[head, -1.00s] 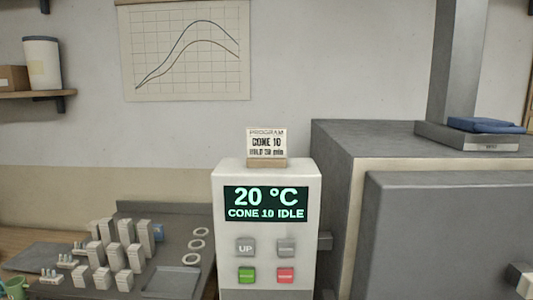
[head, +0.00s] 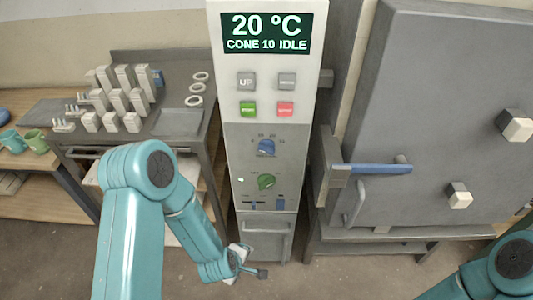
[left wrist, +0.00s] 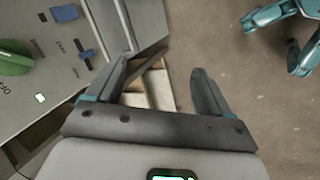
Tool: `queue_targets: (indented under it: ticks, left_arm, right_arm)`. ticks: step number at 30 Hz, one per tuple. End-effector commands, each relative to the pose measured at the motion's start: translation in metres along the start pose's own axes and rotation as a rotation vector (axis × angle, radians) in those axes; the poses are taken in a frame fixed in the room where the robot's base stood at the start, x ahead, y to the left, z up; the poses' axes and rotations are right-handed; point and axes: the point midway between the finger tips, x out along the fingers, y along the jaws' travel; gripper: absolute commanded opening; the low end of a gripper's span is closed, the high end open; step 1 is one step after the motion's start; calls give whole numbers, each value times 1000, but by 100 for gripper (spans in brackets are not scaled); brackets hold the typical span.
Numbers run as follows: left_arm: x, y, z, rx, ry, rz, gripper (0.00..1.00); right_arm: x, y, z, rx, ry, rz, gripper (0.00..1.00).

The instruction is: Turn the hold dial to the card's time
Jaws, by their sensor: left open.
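The control panel (head: 268,165) stands in the middle of the head view. It carries a blue dial (head: 266,147) with small numbers around it and a green dial (head: 266,181) below. I cannot read which is the hold dial, nor either pointer's setting. The left wrist view shows the green dial (left wrist: 14,60) large at its left edge. My left gripper (head: 252,262) is open and empty, below the dials and apart from the panel. Its two fingers (left wrist: 165,85) show spread in the wrist view. The card is out of view now. My right gripper is not in view.
The panel screen (head: 266,33) reads 20 °C, CONE 10 IDLE, above several square buttons (head: 266,94). A grey kiln door (head: 440,110) with a blue-gripped handle (head: 380,169) stands at right. A bench (head: 180,122) with white blocks stands at left. Floor in front is clear.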

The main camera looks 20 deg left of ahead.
Motion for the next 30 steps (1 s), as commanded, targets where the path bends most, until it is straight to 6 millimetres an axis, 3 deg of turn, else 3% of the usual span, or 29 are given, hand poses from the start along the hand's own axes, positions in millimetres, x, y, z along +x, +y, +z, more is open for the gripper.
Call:
queue_targets:
  ticks: [2, 5, 9, 12, 16, 21, 25, 30]
  left_arm:
    - [17, 36, -26, -226, 114, 136, 81]
    - [13, 86, -52, -515, 213, 341, 81]
    - [-11, 143, -70, -857, 238, 645, 81]
    - [-38, 171, -70, -1073, 185, 855, 81]
    - [-75, 188, -57, -1265, 60, 1057, 81]
    - [-113, 187, -23, -1345, -143, 1184, 81]
    - [-131, 181, 0, -1338, -266, 1226, 81]
    - [-137, 178, 16, -1321, -323, 1231, 81]
  right_arm:
    - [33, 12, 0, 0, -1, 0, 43]
    - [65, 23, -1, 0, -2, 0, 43]
    - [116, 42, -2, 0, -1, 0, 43]
    - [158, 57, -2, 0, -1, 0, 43]
    - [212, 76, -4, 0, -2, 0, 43]
    - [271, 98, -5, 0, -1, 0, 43]
    - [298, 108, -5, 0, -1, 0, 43]
    - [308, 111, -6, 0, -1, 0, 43]
